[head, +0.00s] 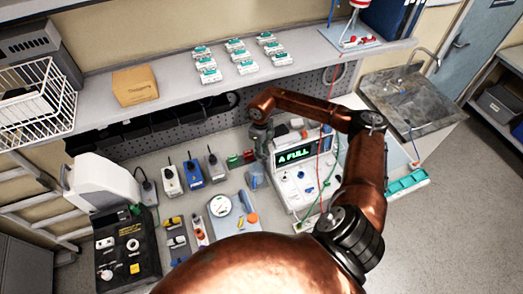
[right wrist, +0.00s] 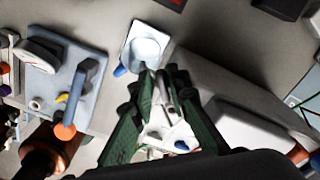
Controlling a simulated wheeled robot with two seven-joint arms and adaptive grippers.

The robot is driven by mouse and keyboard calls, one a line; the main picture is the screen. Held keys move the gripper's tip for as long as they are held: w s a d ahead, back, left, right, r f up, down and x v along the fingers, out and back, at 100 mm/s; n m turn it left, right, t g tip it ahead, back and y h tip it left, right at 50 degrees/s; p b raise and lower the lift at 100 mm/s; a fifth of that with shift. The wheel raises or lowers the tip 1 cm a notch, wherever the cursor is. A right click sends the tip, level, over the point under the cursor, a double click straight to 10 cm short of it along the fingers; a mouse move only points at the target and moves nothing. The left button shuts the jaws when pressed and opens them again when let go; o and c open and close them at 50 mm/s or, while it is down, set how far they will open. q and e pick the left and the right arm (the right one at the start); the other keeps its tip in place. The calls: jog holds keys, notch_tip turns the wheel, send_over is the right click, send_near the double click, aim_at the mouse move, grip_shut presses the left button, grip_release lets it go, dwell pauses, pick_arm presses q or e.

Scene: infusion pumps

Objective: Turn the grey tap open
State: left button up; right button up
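My right gripper (head: 260,135) hangs beside the left edge of the white infusion pump (head: 296,186), above a small clear cup (head: 256,178). In the right wrist view its dark green fingers (right wrist: 162,76) point toward the cup (right wrist: 145,48), with a pale grey-white piece (right wrist: 165,112) between them. I cannot tell whether that piece is the grey tap or whether the fingers touch it. A metal grey tap (head: 427,54) stands at the sink, well away from the gripper. My left gripper is out of view.
A gauge plate (right wrist: 50,80) with a blue-grey lever (right wrist: 85,82) lies left of the cup. Several small devices stand on the bench, with a black panel (head: 128,255) at left. A shelf (head: 180,88) overhangs the back. A red line (head: 325,135) hangs near my arm.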

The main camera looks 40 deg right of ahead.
jog(key=shift+c, duration=0.4)
grip_shut()
